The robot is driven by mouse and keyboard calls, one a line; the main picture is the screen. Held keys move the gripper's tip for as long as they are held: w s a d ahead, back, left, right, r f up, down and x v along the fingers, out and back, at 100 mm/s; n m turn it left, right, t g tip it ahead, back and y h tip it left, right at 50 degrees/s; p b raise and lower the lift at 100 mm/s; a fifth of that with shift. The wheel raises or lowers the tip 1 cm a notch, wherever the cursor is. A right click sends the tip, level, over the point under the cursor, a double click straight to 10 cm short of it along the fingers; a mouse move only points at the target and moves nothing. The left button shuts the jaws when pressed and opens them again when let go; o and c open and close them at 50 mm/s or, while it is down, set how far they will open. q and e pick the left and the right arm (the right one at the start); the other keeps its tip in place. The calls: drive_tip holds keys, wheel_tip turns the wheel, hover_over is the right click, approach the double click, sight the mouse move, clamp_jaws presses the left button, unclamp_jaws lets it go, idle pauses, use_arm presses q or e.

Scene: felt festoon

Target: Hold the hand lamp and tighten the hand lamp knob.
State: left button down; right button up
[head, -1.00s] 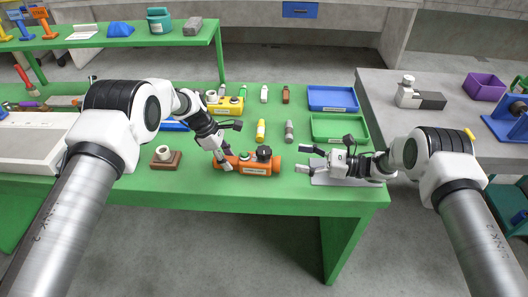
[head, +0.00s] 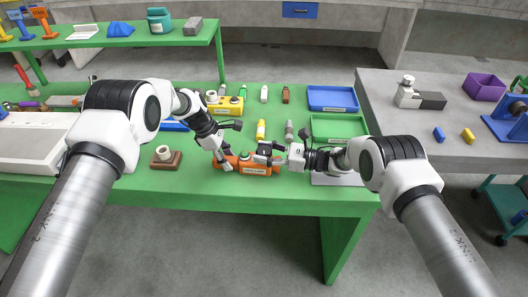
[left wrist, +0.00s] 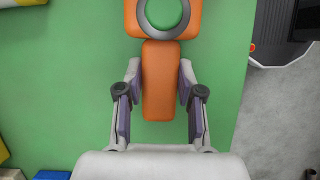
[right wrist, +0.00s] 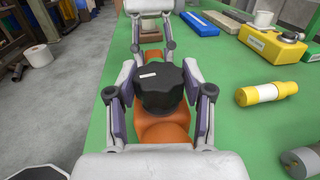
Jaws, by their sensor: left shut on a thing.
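The orange hand lamp (head: 244,162) lies on the green table near its front edge, with a pale label on its side. My left gripper (head: 223,164) is shut on its orange handle (left wrist: 160,85), which shows between the fingers in the left wrist view. The black hand lamp knob (right wrist: 162,88) sits on top of the lamp, with a white mark on it. My right gripper (right wrist: 160,108) is open, one finger on each side of the knob, with a small gap at least on the left. In the head view, the right gripper (head: 268,154) partly hides the knob.
A brown block with a pale roll (head: 165,158) sits to the left. A green tray (head: 338,118) and a blue tray (head: 332,87) lie at the back right.

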drive_tip(key=c, duration=0.4)
drive_tip(key=shift+m+t, duration=0.3)
drive_tip(key=m+t+h, duration=0.1)
drive_tip(key=m+t, duration=0.1)
drive_tip(key=t, duration=0.1)
drive_tip(key=m+t+h, duration=0.2)
drive_tip(key=t, duration=0.1)
drive_tip(key=shift+s+a+t, duration=0.1)
drive_tip(key=shift+a+t, duration=0.05)
drive_tip(key=shift+t, duration=0.15)
drive_tip(key=shift+m+t+h, duration=1.3)
drive_tip(key=shift+m+t, duration=0.1)
drive_tip(key=o, duration=1.1)
drive_tip(key=shift+o, duration=0.2)
